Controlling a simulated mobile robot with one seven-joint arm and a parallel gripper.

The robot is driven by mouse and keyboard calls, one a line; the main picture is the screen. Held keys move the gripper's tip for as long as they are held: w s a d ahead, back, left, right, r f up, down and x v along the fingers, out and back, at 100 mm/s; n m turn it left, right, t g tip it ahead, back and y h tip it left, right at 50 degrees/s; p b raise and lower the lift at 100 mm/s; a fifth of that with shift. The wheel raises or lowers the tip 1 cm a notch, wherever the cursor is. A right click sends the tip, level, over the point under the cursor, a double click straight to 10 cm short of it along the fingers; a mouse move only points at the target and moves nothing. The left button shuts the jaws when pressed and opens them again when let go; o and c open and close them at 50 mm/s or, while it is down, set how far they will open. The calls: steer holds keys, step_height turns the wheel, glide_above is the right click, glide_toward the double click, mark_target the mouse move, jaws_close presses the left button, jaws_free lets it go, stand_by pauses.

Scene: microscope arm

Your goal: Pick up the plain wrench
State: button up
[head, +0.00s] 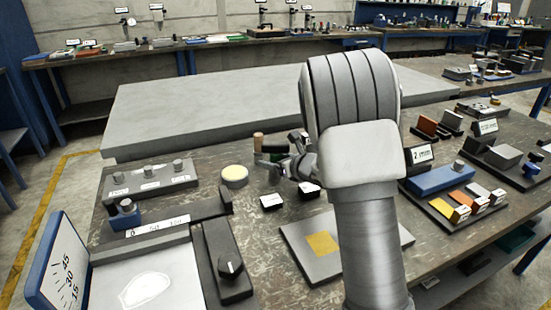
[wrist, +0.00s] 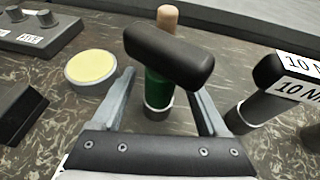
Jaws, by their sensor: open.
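A tool with a plain black crossbar handle (wrist: 168,57) and a green body (wrist: 158,88) stands upright in the wrist view, with no label showing; I take it to be the plain wrench. A pale ring surrounds its lower end. My gripper (wrist: 163,97) is open, its fingers on either side of the green body, below the crossbar. I cannot tell whether they touch it. To the right, a similar black tool (wrist: 262,100) carries white "10 N" labels. In the head view my gripper (head: 290,165) is small and partly hidden by my arm.
A light wooden knob or handle (wrist: 167,17) rises just behind the black crossbar. A round yellow-topped disc (wrist: 91,67) sits close to the left finger. A grey block with knobs (head: 150,180) stands further left. A raised grey slab (head: 200,115) lies behind.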

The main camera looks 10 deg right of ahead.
jaws_close()
stand_by(0.4)
steer(key=shift+w+r, duration=0.1)
